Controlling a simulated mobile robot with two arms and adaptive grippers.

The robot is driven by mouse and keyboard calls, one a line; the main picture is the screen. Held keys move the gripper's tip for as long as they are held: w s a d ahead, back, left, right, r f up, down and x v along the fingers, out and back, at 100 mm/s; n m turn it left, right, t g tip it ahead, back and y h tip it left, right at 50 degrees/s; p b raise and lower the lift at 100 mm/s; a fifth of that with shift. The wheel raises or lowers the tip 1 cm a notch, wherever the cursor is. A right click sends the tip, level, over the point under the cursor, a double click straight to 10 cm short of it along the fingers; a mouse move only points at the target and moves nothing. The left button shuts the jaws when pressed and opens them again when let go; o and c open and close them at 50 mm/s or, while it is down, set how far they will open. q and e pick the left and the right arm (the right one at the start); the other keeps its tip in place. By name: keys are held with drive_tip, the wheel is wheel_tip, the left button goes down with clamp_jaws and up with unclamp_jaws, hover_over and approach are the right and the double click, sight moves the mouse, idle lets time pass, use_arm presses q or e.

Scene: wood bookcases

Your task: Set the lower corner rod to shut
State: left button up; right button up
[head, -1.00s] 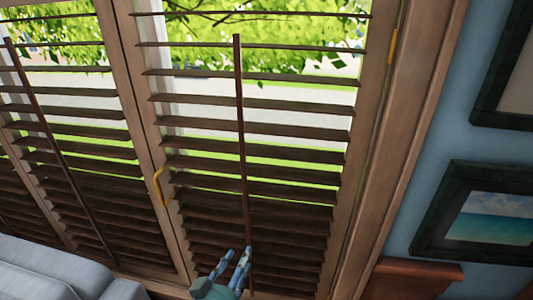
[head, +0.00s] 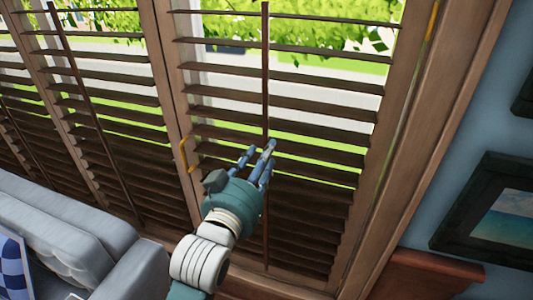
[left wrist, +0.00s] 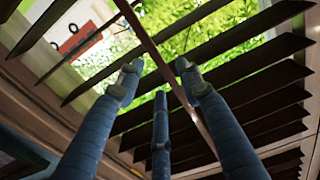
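The dark wooden tilt rod (head: 265,80) runs upright down the middle of the right-hand shutter panel, in front of its slats (head: 320,108). Outside light shows between the upper slats; the lower ones look dark. My left gripper (head: 262,152), with blue fingers, is beside the rod's lower half, and its fingertips overlap the rod in the head view. In the left wrist view the fingers (left wrist: 157,80) are spread apart, and the rod (left wrist: 146,45) passes between them without a visible grip. Contact cannot be told. My right gripper is not in view.
A yellow handle (head: 184,155) is on the panel's left frame. More shutter panels with another rod (head: 85,95) are to the left. A grey sofa (head: 60,215) stands lower left. A wooden furniture top (head: 430,270) and framed picture (head: 490,210) are at right.

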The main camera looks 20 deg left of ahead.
use_arm(q)
drive_tip(key=shift+w+r+p, duration=0.1)
drive_tip(key=shift+w+p, duration=0.2)
drive_tip(key=shift+w, duration=1.15)
drive_tip(key=shift+c, duration=0.5)
clamp_jaws()
drive_tip(key=shift+r, duration=0.15)
